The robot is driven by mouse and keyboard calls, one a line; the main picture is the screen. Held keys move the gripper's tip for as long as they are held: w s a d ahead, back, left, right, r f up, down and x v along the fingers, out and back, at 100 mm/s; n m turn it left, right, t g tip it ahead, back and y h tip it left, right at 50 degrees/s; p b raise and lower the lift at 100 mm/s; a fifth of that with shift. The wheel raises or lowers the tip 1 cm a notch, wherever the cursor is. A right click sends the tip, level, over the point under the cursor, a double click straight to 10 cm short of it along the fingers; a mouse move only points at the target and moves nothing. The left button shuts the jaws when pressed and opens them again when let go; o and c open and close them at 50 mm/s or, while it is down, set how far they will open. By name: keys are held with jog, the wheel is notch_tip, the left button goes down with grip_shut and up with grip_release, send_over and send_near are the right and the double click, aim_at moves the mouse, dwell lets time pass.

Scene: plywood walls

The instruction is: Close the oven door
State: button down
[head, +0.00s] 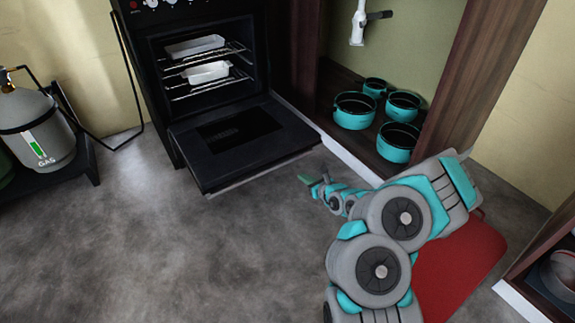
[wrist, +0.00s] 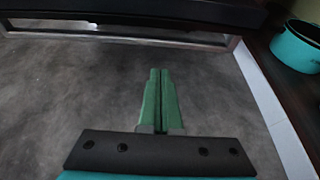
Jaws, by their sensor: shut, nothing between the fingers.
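The black oven (head: 200,60) stands at the back with its door (head: 240,143) swung down, lying roughly level above the floor. Inside the oven, two white dishes (head: 208,72) rest on wire racks. My gripper (head: 312,181) is low near the floor, in front of the door's right front corner and apart from it. In the wrist view, the green fingers of my gripper (wrist: 158,75) are together with nothing between them. The door's front edge and metal handle bar (wrist: 120,37) run across the top of the wrist view, beyond the fingertips.
Teal pots (head: 396,142) stand in an open cabinet right of the oven, above a white kickboard (head: 345,155). A gas cylinder (head: 38,130) stands on a dark stand at left. A red flat object (head: 460,265) lies at right, partly behind my arm. The floor in front is clear.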

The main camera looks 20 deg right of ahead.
jog(key=b+x, duration=0.1)
jog(key=x, duration=0.8)
jog(key=shift+w+a+r, duration=0.1)
jog(key=shift+w+r, duration=0.1)
jog(key=shift+r, duration=0.7)
jog(key=shift+w+a+r, duration=0.1)
jog(key=shift+w+r, duration=0.1)
jog(key=shift+r, duration=0.75)
jog(key=shift+r, duration=0.1)
